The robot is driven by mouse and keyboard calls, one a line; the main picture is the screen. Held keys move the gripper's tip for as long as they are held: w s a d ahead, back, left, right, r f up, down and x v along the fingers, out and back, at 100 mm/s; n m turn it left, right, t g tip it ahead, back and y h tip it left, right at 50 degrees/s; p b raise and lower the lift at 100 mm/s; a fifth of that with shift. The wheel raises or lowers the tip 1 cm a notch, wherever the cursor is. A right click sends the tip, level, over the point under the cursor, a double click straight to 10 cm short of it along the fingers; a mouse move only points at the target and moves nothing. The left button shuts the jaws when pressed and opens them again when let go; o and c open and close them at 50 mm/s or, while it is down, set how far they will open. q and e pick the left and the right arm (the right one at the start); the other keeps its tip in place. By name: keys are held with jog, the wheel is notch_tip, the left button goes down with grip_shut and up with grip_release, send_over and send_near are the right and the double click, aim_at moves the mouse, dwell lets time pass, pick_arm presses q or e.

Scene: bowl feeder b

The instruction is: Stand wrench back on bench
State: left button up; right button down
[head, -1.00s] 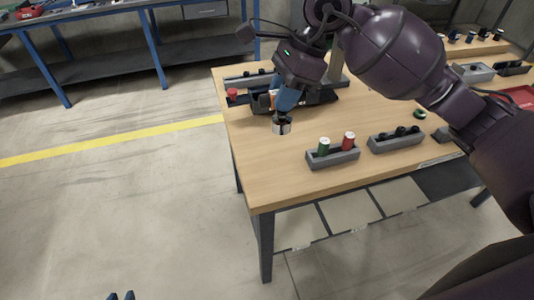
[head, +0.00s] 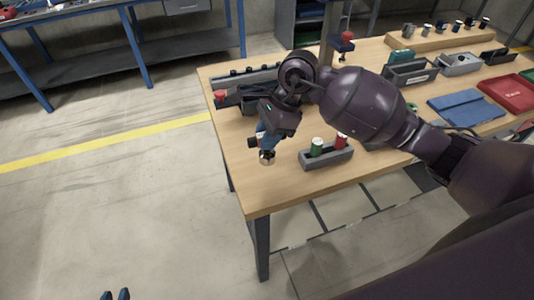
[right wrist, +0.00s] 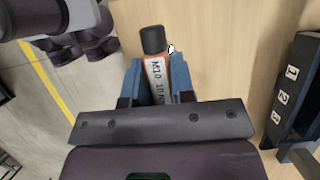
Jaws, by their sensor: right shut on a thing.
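I cannot tell whether that end touches the bench top. My left gripper (head: 115,295) shows only its two blue fingertips, apart and empty, at the bottom edge.
A grey bin with green and red pieces (head: 328,157) stands just right of the wrench. A dark rack (head: 240,95) lies behind it; a numbered dark block (right wrist: 292,92) shows in the wrist view. Blue (head: 465,107) and red (head: 508,92) trays lie farther right. The front left bench top is clear.

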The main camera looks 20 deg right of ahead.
aim_at(267, 153)
jog(key=shift+f, duration=3.35)
jog(key=shift+f, duration=0.15)
jog(key=c, duration=1)
grip_release()
jog(key=shift+o, duration=0.2)
jog(key=v, duration=1.2)
jog(key=shift+b, duration=0.4)
